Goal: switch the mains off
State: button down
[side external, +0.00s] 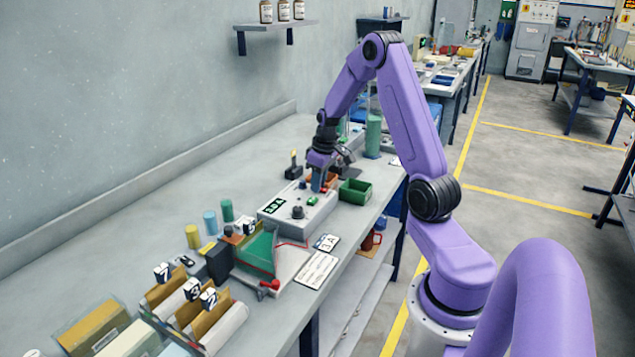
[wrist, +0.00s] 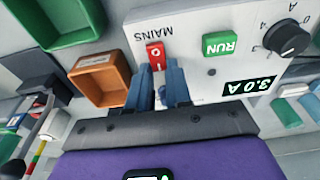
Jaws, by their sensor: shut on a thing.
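The grey power unit (side external: 283,222) stands on the bench; its panel also shows in the wrist view (wrist: 205,72). The red mains rocker switch (wrist: 156,56), marked O and I, sits under the word MAINS. My gripper (wrist: 163,72) has its two blue fingers at either side of the switch's near end, shut on it. In the side view my gripper (side external: 318,186) reaches down to the unit's far right end, and the switch is mostly hidden.
An orange bin (wrist: 101,80) and a green bin (wrist: 60,38) lie close beside my gripper. The green bin also shows in the side view (side external: 355,192). A black stand (side external: 293,170) is behind the unit. A green sloped piece (side external: 256,254) stands nearer the camera.

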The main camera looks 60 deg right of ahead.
jog(key=shift+s+a+t, duration=0.15)
jog(key=shift+a+t, duration=0.05)
jog(key=shift+t, duration=0.9)
jog(key=shift+s+r+t, duration=0.1)
jog(key=shift+r+t, duration=0.05)
jog(key=shift+t, duration=0.25)
jog(key=c, duration=1)
grip_release()
jog(key=shift+s+d, duration=0.1)
jog(key=shift+d, duration=0.05)
jog(key=shift+c, duration=0.2)
jog(key=v, duration=1.7)
jog(key=shift+r, duration=0.2)
